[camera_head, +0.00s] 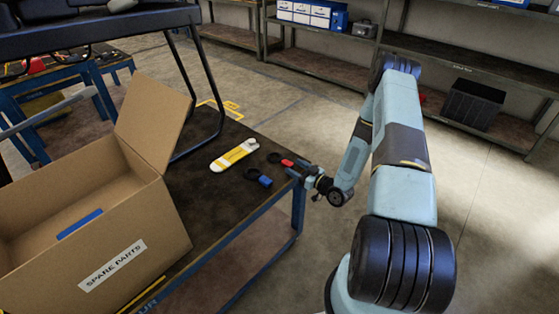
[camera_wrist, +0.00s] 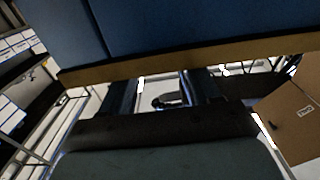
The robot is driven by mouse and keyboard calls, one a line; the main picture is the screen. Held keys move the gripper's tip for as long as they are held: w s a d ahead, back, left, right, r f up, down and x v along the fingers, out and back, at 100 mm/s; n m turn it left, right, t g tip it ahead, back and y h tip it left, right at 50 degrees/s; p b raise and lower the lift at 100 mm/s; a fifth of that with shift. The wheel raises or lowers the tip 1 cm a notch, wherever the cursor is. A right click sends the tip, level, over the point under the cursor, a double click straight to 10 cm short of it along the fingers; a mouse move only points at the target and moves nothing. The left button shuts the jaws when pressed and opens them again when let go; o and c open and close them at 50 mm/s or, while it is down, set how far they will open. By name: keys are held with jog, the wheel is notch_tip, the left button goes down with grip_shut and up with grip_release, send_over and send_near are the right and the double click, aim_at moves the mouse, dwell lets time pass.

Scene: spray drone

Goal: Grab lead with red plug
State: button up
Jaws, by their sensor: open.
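The lead with the red plug lies near the right edge of the dark workbench in the head view; its red plug (camera_head: 287,162) points toward my gripper, and its black cable (camera_head: 274,157) lies just left of it. A second lead with a blue plug (camera_head: 265,181) and a black coil (camera_head: 252,173) lies close by, nearer the camera. My gripper (camera_head: 313,177) is at the bench's right edge, just right of the red plug, apparently not around it. In the wrist view my open gripper's fingers (camera_wrist: 162,92) show near the bench edge; no plug can be made out there.
The workbench (camera_head: 215,192) has a blue frame. A yellow and white tool (camera_head: 234,155) lies behind the leads. An open cardboard box (camera_head: 120,240) marked SPARE PARTS stands at the left.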

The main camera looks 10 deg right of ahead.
aim_at(292, 166)
jog(key=x, duration=0.3)
jog(key=shift+w+a, duration=0.25)
jog(key=c, duration=1.1)
jog(key=shift+r, duration=0.1)
